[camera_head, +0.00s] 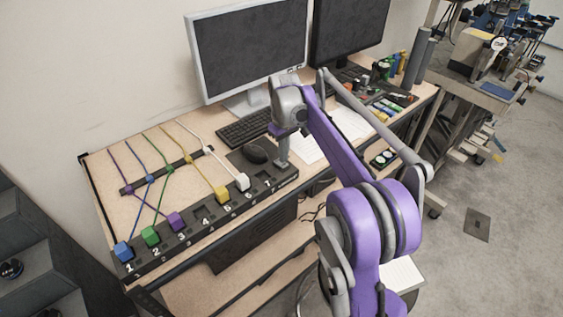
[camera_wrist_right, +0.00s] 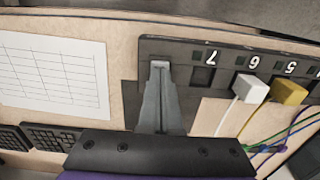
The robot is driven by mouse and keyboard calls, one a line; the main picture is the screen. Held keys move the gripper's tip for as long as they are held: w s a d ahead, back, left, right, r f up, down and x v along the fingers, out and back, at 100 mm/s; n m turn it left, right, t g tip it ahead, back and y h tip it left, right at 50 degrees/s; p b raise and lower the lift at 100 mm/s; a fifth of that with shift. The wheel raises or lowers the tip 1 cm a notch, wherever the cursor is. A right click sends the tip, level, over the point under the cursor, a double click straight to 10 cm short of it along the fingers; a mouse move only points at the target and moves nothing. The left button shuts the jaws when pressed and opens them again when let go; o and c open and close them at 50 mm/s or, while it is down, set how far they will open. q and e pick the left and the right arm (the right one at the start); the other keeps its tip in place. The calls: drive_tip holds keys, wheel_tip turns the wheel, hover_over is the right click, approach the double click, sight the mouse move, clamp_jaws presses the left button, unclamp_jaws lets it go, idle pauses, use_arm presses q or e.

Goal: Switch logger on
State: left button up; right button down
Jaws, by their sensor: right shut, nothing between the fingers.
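No label reading "logger" shows, and no switch can be made out clearly. A dark numbered socket strip (camera_head: 209,230) runs along the desk's front edge and crosses the top of the wrist view (camera_wrist_right: 225,51). Blue (camera_head: 123,251), green (camera_head: 150,236), purple (camera_head: 176,221), yellow (camera_head: 221,195) and white (camera_head: 242,181) plugs sit along it; sockets 4 and 7 look empty. My right gripper (camera_head: 282,163) is shut and empty, over the strip's right end beyond socket 7. In the wrist view its fingertips (camera_wrist_right: 160,66) overlap the strip; contact cannot be told. My left gripper is out of view.
A black mouse (camera_head: 255,154), keyboard (camera_head: 243,127) and printed sheet (camera_wrist_right: 55,73) lie near the gripper. Two monitors (camera_head: 249,48) stand behind. Coloured cables (camera_head: 152,180) run from the plugs across the desk to a dark bar. Small items crowd the desk's far right.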

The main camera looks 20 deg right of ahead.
sight(283, 166)
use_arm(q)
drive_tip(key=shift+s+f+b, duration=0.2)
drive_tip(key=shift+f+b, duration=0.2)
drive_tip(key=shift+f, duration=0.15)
use_arm(e)
drive_tip(key=shift+f, duration=0.95)
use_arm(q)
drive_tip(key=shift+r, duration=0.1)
use_arm(e)
drive_tip(key=shift+r, duration=0.15)
drive_tip(key=shift+r+p, duration=1.6)
drive_tip(key=shift+r, duration=1.8)
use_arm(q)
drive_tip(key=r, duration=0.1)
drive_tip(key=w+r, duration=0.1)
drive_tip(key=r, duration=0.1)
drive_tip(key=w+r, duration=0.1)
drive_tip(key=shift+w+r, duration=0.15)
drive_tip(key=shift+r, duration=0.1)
use_arm(e)
drive_tip(key=shift+s, duration=0.1)
